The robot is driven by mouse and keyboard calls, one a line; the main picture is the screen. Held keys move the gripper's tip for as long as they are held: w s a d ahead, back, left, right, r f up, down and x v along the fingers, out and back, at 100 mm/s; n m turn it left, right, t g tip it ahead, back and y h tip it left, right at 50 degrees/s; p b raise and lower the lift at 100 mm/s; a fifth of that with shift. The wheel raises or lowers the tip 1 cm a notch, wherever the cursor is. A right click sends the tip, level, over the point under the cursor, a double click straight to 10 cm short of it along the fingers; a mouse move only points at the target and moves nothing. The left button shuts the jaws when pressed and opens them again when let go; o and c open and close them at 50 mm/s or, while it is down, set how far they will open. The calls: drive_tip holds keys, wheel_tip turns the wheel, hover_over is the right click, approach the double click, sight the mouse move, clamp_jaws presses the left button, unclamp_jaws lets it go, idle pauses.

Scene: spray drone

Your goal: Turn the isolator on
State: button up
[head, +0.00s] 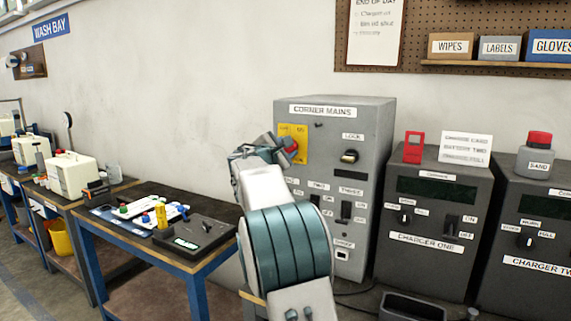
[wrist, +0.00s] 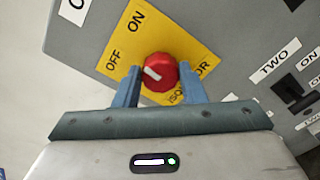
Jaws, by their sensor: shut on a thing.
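The isolator is a round red knob (wrist: 165,66) on a yellow plate (wrist: 122,42) marked OFF, ON and ISOLATOR. Its white mark lies on the knob's left part and points roughly towards OFF in the wrist view. My gripper (wrist: 158,84) is shut on the knob, with one blue finger on each side. In the head view the yellow plate (head: 300,133) is at the upper left of the grey corner mains cabinet (head: 333,113). There my gripper (head: 285,150) partly covers the red knob.
Switches labelled TWO (wrist: 290,92) and THREE (head: 347,212) sit below on the cabinet. Charger one (head: 435,210) stands right of the cabinet. A workbench (head: 200,263) with a drone and a black box is at left.

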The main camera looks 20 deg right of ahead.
drive_tip(key=m+b, duration=0.4)
drive_tip(key=shift+d+f+m+b, duration=0.1)
drive_tip(key=shift+f+m+b, duration=0.2)
drive_tip(key=shift+f+b, duration=0.05)
drive_tip(key=shift+r+m+b, duration=0.1)
drive_tip(key=shift+m+b, duration=1.2)
drive_tip(key=shift+m, duration=0.3)
drive_tip(key=o, duration=1)
drive_tip(key=shift+s+r, duration=0.1)
drive_tip(key=b+v, duration=0.3)
drive_tip(key=v, duration=1.1)
drive_tip(key=shift+d, duration=0.15)
